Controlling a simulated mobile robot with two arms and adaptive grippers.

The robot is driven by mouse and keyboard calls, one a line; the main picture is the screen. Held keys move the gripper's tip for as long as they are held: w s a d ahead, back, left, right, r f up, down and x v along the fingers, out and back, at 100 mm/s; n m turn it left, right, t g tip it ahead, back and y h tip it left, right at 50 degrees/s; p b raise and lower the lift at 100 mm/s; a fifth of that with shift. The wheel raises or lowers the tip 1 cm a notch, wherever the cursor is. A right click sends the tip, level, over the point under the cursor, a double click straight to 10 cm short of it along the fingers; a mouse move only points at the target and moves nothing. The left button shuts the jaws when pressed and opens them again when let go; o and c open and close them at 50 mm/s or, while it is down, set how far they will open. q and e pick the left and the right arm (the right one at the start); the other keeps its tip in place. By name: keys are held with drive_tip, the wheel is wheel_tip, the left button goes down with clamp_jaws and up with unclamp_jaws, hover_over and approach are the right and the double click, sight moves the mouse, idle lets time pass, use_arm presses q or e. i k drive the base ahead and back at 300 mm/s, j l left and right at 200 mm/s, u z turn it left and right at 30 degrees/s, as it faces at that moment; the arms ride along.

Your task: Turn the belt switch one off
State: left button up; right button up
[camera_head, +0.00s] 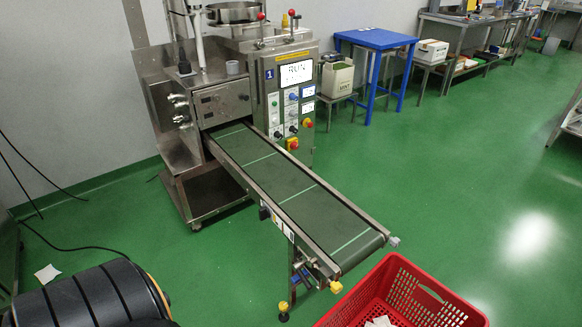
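The packing machine (222,100) marked with a blue "1" stands at the left centre. Its control panel (287,97) has a white screen, several small knobs and buttons, and a red-and-yellow button (293,144) low down. The green conveyor belt (285,182) runs from the machine toward the front right. A small dark knob or box (264,213) sits on the near side of the belt frame, beside white labels. Which control is belt switch one, and its position, is too small to tell. Neither of my grippers shows.
A red crate (428,294) with white items inside stands at the belt's end. A blue table (377,39) and a crate on a stool (337,78) are behind. Cables lie on the left floor.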

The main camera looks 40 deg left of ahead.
sight(264, 213)
drive_tip(key=j+u, duration=1.15)
drive_tip(key=j+z, duration=0.2)
drive_tip(key=l, duration=0.1)
